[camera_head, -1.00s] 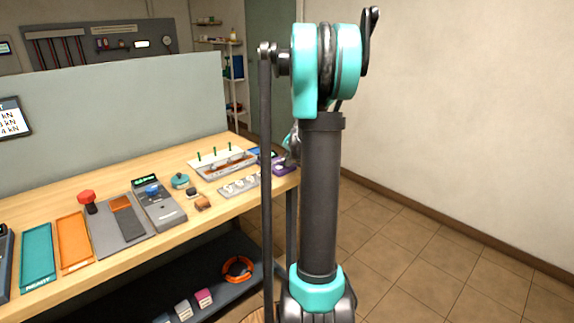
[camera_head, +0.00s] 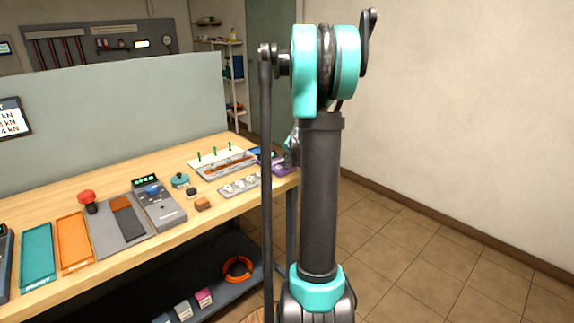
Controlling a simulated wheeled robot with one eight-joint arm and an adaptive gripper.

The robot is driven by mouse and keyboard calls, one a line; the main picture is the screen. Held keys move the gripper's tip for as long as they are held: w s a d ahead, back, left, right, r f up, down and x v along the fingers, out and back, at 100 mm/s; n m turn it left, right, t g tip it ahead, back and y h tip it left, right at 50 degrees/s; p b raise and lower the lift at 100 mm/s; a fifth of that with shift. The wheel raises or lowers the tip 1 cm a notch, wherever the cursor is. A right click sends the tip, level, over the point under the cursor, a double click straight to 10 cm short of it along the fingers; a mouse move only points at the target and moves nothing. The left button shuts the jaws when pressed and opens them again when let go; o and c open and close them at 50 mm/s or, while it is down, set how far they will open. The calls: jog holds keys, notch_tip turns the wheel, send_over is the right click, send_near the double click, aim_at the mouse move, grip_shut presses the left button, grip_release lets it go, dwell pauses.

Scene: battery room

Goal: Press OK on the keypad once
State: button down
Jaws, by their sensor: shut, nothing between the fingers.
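A small purple device with a blue screen (camera_head: 266,154) sits at the far right end of the bench and is partly covered by my arm. It may be the keypad, but its keys and any OK label are too small to read. My gripper (camera_head: 290,161) shows only in part, as a small dark and teal shape behind the arm's rod and column. It is shut and empty, close to the purple device. I cannot tell whether it touches it.
The wooden bench (camera_head: 100,262) holds a grey meter with a green display (camera_head: 160,206), a red button (camera_head: 87,196), teal (camera_head: 38,256) and orange (camera_head: 74,241) trays, and a grey strip with white knobs (camera_head: 238,186). A grey panel stands behind. Floor at right is clear.

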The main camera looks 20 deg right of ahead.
jog(key=shift+f, duration=0.45)
dwell(0.5)
jog(key=shift+r, duration=0.85)
jog(key=shift+r, duration=0.1)
jog(key=shift+r, duration=2.45)
